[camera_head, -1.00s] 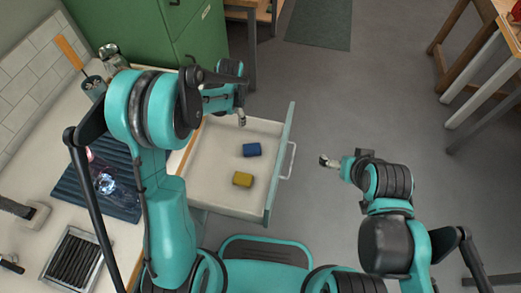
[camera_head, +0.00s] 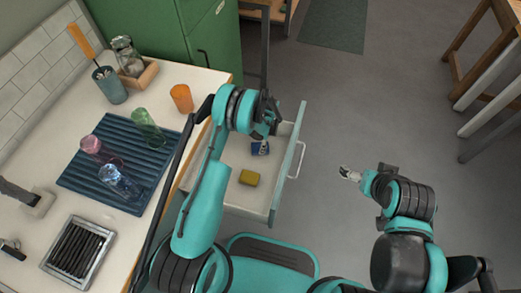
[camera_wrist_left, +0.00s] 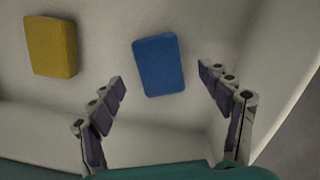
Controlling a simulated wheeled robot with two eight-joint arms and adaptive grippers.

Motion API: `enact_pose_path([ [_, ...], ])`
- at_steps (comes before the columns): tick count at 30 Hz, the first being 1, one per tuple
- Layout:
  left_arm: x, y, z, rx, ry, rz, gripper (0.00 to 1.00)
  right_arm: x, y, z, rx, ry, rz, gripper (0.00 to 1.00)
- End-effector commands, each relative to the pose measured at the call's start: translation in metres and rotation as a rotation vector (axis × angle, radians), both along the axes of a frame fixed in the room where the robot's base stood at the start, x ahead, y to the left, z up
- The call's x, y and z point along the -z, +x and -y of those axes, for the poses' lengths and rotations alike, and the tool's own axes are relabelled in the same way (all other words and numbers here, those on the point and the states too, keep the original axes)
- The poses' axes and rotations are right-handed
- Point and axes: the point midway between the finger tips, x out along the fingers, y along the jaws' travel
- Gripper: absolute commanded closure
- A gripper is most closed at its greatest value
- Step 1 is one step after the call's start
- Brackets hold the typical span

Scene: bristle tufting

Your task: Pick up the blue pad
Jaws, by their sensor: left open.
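The blue pad (camera_head: 260,148) lies flat in the open drawer (camera_head: 252,203), partly hidden by my left gripper in the head view. It shows fully in the left wrist view (camera_wrist_left: 159,65), just beyond and between the fingertips. My left gripper (camera_head: 260,137) is over the drawer with its fingers spread; in the wrist view the open fingers (camera_wrist_left: 161,75) hold nothing. A yellow pad (camera_head: 249,178) lies in the drawer nearer my body; it is at the upper left of the wrist view (camera_wrist_left: 51,47). My right gripper (camera_head: 346,173) is off to the right, over the floor.
The drawer front (camera_head: 287,163) with its handle bounds the right side. On the counter to the left are a drying mat (camera_head: 85,185) with clear, green and pink glasses, an orange cup (camera_head: 181,98) and a utensil holder (camera_head: 110,87). Floor right of the drawer is free.

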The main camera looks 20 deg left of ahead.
Motion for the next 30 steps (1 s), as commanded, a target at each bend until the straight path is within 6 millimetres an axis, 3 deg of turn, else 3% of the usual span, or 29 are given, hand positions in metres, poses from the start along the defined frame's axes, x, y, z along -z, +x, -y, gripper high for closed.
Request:
enact_pose_path([
  [1,0.013,0.000,0.001,0.000,0.000,0.000,0.22,0.010,0.000,0.000,0.000,0.000,0.000,0.07],
  [6,0.036,-0.001,-0.001,-0.001,0.000,0.000,0.22,0.021,0.000,0.000,0.000,0.000,0.000,0.07],
  [30,0.041,-0.001,-0.001,-0.001,0.000,0.001,0.22,0.020,0.000,0.000,0.000,0.000,0.000,0.07],
])
